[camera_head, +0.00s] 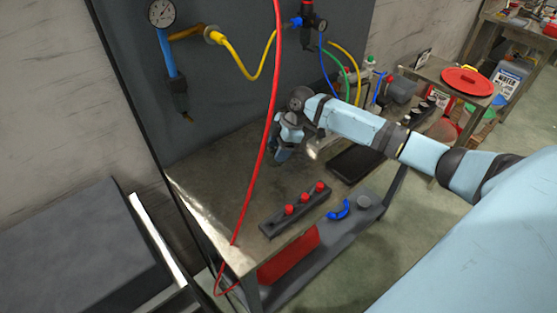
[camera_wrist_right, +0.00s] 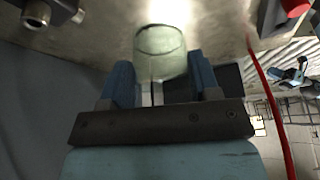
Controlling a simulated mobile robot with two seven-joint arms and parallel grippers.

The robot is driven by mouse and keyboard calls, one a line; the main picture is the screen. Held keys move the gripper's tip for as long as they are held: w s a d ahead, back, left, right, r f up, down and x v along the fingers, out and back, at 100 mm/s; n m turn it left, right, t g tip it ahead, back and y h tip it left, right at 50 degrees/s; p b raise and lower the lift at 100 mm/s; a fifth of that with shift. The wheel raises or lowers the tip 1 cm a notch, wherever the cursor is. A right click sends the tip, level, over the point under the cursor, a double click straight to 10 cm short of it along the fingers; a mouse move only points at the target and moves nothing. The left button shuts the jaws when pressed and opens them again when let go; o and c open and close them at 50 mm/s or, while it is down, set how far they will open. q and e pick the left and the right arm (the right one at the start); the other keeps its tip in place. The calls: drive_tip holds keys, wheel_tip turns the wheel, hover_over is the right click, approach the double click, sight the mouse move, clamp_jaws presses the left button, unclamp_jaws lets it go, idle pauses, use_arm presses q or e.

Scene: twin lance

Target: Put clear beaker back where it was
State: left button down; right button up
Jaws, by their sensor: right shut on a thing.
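The clear beaker (camera_wrist_right: 161,54) is a pale greenish, see-through cup in the right wrist view, standing between my right gripper's blue fingers. My right gripper (camera_head: 283,152) reaches over the metal worktable (camera_head: 215,190) in the head view; it also shows in the wrist view (camera_wrist_right: 161,84), shut on the beaker. In the head view I cannot make out the beaker clearly at the gripper. I cannot tell whether its base touches the table. My left gripper is not in view.
A dark rack with red knobs (camera_head: 290,209) lies at the table's front edge. A black tray (camera_head: 355,164) lies right of the gripper. A red hose (camera_head: 266,130) hangs across the table's left part. Bottles (camera_head: 368,66) stand at the back right.

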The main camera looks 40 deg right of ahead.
wheel_tip(320, 180, down, 6)
drive_tip(key=shift+r, duration=0.15)
idle(0.3)
drive_tip(key=shift+f, duration=0.2)
drive_tip(key=shift+f, duration=0.15)
drive_tip(key=o, duration=1)
drive_tip(key=shift+r, duration=0.2)
